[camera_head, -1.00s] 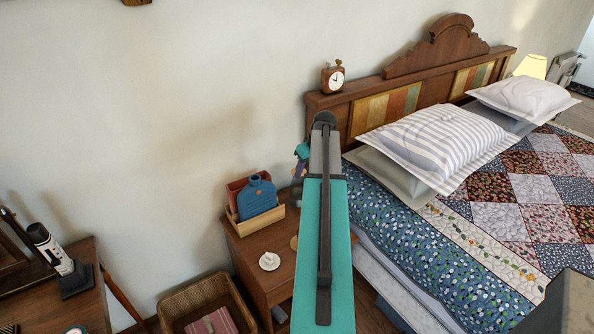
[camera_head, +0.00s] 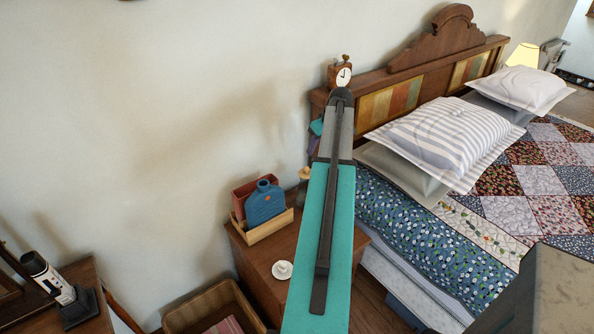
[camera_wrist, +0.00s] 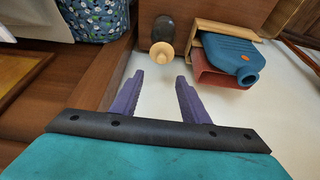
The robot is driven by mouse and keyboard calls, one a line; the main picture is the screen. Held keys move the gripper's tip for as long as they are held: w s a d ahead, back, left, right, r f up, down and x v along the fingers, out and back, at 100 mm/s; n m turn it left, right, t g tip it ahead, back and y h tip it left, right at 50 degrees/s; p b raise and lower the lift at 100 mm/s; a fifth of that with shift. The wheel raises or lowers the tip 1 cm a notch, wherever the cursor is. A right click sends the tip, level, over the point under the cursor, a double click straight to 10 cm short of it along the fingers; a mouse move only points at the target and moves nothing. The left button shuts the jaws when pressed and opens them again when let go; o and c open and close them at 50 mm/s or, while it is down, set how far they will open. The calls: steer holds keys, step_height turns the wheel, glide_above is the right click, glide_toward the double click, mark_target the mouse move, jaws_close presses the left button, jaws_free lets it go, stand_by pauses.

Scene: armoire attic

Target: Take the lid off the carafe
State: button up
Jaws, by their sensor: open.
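The carafe (camera_wrist: 163,27) is dark and stands on the wooden nightstand, at the top centre of the wrist view. Its pale wooden lid (camera_wrist: 161,54) is a round knob with a wider disc, and it is on the carafe. In the head view the lid (camera_head: 305,173) shows just left of my arm, which hides part of the carafe. My gripper (camera_wrist: 159,80) is open and empty. Its two purple fingers point toward the carafe, with the lid just beyond the fingertips and roughly centred between them. No contact shows.
A blue bottle-shaped object (camera_head: 266,203) stands in a wooden holder (camera_head: 268,230) beside the carafe. A small white dish (camera_head: 282,270) sits on the nightstand (camera_head: 258,261). The bed (camera_head: 400,220) is to the right, a wicker basket (camera_head: 190,313) below left.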

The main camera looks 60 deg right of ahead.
steer(key=shift+w, duration=0.15)
steer(key=p, duration=0.2)
glide_toward(307, 168)
steer(key=x, duration=0.2)
steer(key=shift+w+d+f, duration=0.25)
steer(key=shift+w+f, duration=0.2)
steer(key=shift+f, duration=0.1)
steer(key=shift+f, duration=0.1)
stand_by(0.5)
steer(key=shift+p+x, duration=1.05)
steer(key=shift+x, duration=0.2)
steer(key=shift+p+x, duration=0.35)
steer(key=shift+x, duration=0.9)
steer(key=shift+a, duration=0.15)
